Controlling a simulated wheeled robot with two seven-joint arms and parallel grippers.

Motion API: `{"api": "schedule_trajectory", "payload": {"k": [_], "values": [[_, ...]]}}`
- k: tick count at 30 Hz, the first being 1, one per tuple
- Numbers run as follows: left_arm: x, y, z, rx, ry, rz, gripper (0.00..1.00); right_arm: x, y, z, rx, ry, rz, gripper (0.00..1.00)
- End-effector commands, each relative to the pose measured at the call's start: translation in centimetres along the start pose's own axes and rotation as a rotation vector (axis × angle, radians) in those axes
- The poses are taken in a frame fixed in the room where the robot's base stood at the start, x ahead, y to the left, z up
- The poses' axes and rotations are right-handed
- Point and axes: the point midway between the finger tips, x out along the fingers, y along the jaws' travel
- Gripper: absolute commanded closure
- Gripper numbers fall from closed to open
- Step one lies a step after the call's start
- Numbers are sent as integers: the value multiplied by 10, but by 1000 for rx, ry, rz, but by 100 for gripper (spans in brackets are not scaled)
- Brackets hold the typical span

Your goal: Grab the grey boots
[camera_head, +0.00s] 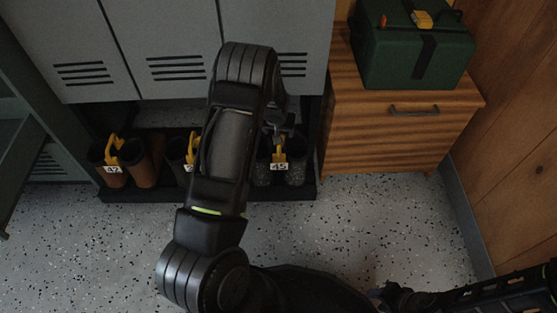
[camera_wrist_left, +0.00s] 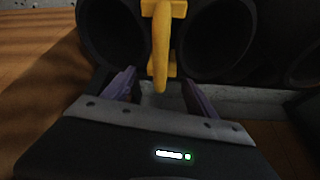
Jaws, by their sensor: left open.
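The grey boots (camera_head: 296,174) are a speckled dark pair on the low rack, joined by a yellow clip (camera_head: 279,151) with a "45" tag. In the left wrist view, two dark round boot openings (camera_wrist_left: 216,38) flank the yellow clip (camera_wrist_left: 161,45). My left gripper (camera_wrist_left: 158,80) is open, with one finger on each side of the clip's lower end. I cannot tell whether the fingers touch it. In the head view my left arm hides much of that gripper. My right gripper (camera_head: 380,294) is low at the right, far from the boots; its jaws are unclear.
Brown boots (camera_head: 144,172) tagged "42" stand at the rack's left, with another clipped pair (camera_head: 183,172) partly behind my arm. Grey lockers (camera_head: 165,50) overhang the rack (camera_head: 160,194). A wooden cabinet (camera_head: 385,140) bearing a green box (camera_head: 400,60) stands right. Speckled floor is clear.

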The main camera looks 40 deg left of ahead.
Motion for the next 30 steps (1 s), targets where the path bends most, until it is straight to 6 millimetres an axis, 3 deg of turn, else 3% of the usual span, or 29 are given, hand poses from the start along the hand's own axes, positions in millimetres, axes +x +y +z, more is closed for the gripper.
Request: {"api": "schedule_trajectory", "payload": {"k": [14,30], "values": [[-1,0,0,1,0,0,34,-1,0,0,0,1,0,64],[-1,0,0,1,0,0,78,-1,0,0,0,1,0,64]]}}
